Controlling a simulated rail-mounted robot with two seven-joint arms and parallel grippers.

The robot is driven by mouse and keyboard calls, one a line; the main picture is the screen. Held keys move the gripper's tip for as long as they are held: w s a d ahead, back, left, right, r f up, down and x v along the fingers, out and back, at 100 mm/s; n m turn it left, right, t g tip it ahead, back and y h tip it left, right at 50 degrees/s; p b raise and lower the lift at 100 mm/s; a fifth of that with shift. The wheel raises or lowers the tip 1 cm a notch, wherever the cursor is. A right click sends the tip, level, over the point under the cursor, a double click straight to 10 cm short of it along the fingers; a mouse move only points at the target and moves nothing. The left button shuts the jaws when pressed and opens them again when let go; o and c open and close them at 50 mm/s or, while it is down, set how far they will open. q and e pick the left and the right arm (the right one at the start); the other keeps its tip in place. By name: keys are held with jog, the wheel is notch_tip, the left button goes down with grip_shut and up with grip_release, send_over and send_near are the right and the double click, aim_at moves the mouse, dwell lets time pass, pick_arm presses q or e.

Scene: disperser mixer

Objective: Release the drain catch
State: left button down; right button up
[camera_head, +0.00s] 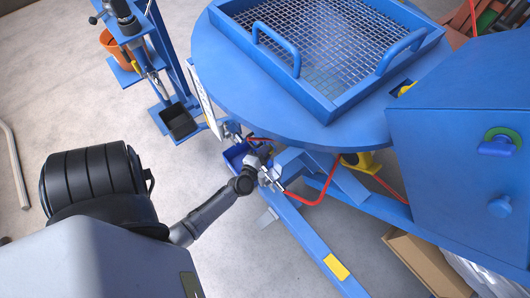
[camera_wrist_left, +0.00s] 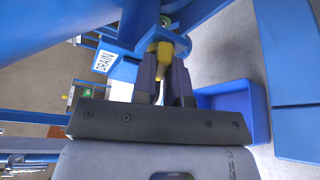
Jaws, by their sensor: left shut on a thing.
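In the left wrist view a white label reading DRAIN (camera_wrist_left: 103,61) is on the blue machine. Beside it a yellow piece, seemingly the drain catch (camera_wrist_left: 163,50), sticks out from a blue bracket under the machine. My left gripper (camera_wrist_left: 165,80) is shut on this yellow piece, with one dark finger on each side of it. In the head view my left gripper (camera_head: 268,176) is below the front edge of the round blue table, and the catch itself cannot be made out there. My right gripper is not in view.
A blue bin (camera_wrist_left: 235,110) is just right of the fingers; it shows in the head view (camera_head: 235,156) under the table (camera_head: 235,85). A red hose (camera_head: 322,190) runs close to the gripper. A blue floor beam (camera_head: 310,238) lies below. A blue mesh tray (camera_head: 320,105) sits on top.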

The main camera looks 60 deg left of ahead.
pick_arm(q)
jog(key=shift+f, duration=0.1)
jog(key=m+t+y, duration=0.1)
jog(key=m, duration=0.3)
jog(key=shift+f, duration=0.1)
jog(key=c, duration=1.2)
grip_release()
jog(key=shift+w, duration=0.1)
jog(key=shift+o, duration=0.2)
